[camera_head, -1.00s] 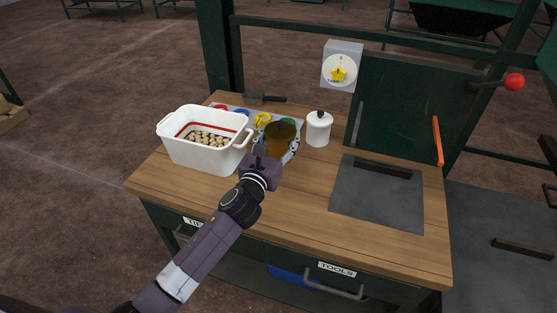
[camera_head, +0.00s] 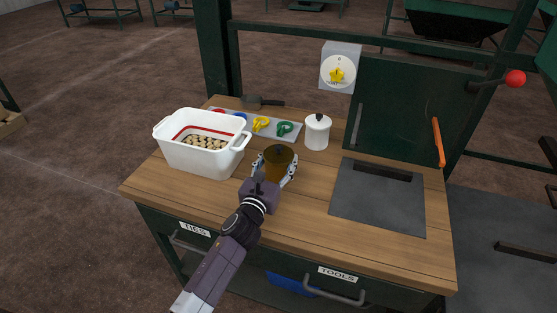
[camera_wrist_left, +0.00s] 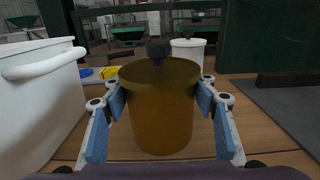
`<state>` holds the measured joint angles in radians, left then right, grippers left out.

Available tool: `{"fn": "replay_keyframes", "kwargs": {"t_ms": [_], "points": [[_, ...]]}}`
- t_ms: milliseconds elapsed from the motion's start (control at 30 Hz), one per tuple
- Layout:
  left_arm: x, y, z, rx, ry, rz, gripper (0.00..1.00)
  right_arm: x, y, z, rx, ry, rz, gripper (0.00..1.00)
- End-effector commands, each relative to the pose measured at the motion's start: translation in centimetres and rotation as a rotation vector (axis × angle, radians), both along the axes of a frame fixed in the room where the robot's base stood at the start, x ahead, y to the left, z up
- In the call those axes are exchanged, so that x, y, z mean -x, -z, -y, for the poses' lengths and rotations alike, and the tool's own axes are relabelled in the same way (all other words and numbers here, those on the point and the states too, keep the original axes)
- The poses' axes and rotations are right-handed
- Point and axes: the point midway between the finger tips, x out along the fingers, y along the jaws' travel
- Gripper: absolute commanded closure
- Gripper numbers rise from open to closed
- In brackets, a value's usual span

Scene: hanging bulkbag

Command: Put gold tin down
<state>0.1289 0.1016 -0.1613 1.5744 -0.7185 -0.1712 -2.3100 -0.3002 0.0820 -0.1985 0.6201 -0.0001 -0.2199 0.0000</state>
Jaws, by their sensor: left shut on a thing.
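The gold tin (camera_head: 279,164) has a dark lid knob and is upright at the middle of the wooden worktop. My left gripper (camera_head: 274,170) is shut on it, with one finger on each side. In the left wrist view the gold tin (camera_wrist_left: 160,108) fills the middle between the blue finger pads of my left gripper (camera_wrist_left: 160,112). I cannot tell whether its base touches the wood. My right gripper is in neither view.
A white tub (camera_head: 198,160) with round items stands left of the tin. A white lidded tin (camera_head: 317,132) stands behind right. A tray (camera_head: 295,133) with coloured pieces lies behind. A dark plate (camera_head: 378,195) is set at right. Bare wood (camera_head: 215,195) lies in front.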

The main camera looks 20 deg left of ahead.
Motion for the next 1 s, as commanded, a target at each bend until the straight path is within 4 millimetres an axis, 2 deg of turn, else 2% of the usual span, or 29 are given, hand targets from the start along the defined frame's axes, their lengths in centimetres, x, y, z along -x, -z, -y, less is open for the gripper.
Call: {"fn": "replay_keyframes", "kwargs": {"t_ms": [33, 167, 533, 667, 1000], "points": [[0.0, 0.1, 0.0, -0.001, 0.0, 0.0, 0.43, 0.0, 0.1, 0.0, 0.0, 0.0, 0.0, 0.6], [0.0, 0.1, 0.0, 0.0, 0.0, -0.001, 0.29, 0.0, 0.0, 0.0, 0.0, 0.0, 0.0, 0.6], [0.0, -0.4, 0.0, 0.001, 0.0, 0.0, 0.29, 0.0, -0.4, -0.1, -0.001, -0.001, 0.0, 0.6], [1.8, 0.0, -0.1, -0.001, 0.0, -0.003, 0.29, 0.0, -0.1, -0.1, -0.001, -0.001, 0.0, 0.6], [8.8, 0.0, -0.3, 0.0, 0.0, -0.002, 0.29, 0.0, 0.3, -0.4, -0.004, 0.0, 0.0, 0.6]]}}
